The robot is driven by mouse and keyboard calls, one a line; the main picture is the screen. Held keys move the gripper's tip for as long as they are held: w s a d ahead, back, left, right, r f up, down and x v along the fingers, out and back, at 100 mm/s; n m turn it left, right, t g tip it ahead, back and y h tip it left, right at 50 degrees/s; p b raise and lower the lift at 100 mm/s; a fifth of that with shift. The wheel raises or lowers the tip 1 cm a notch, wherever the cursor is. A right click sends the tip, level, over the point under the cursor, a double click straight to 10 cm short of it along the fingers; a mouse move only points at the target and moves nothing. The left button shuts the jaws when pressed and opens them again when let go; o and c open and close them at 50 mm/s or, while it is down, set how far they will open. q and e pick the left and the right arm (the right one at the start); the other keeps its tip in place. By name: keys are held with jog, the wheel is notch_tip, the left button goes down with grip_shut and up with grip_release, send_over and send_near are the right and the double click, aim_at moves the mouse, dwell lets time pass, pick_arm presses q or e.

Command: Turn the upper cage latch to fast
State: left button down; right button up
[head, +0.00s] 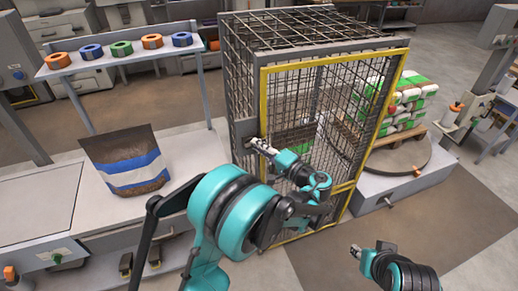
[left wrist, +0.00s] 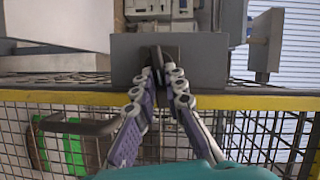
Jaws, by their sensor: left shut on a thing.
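The upper cage latch (left wrist: 203,58) is a grey box on the cage post in the left wrist view. In the head view its grey plate (head: 242,129) shows on the left side of the yellow-framed mesh door (head: 334,62). My left gripper (left wrist: 161,72) is at the latch, its fingers closed together on a dark latch lever (left wrist: 156,52). The fingertips partly hide the lever, so its exact angle is hard to tell. In the head view my left gripper (head: 259,146) reaches the latch from the right. My right gripper (head: 370,249) is open and empty, low at the right.
A dark bar handle (left wrist: 84,126) sits on the door below the latch. A brown-and-blue bag (head: 126,160) stands on the left bench. Colored rings (head: 121,48) line a shelf.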

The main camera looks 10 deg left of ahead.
pick_arm(q)
jog(key=shift+w+a+f+m+y, duration=0.15)
jog(key=shift+m+y, duration=0.25)
jog(key=shift+m, duration=0.6)
jog(key=c, duration=1.6)
grip_release()
jog(key=shift+a, duration=0.1)
jog(key=v, duration=1.2)
jog(key=shift+f, duration=0.2)
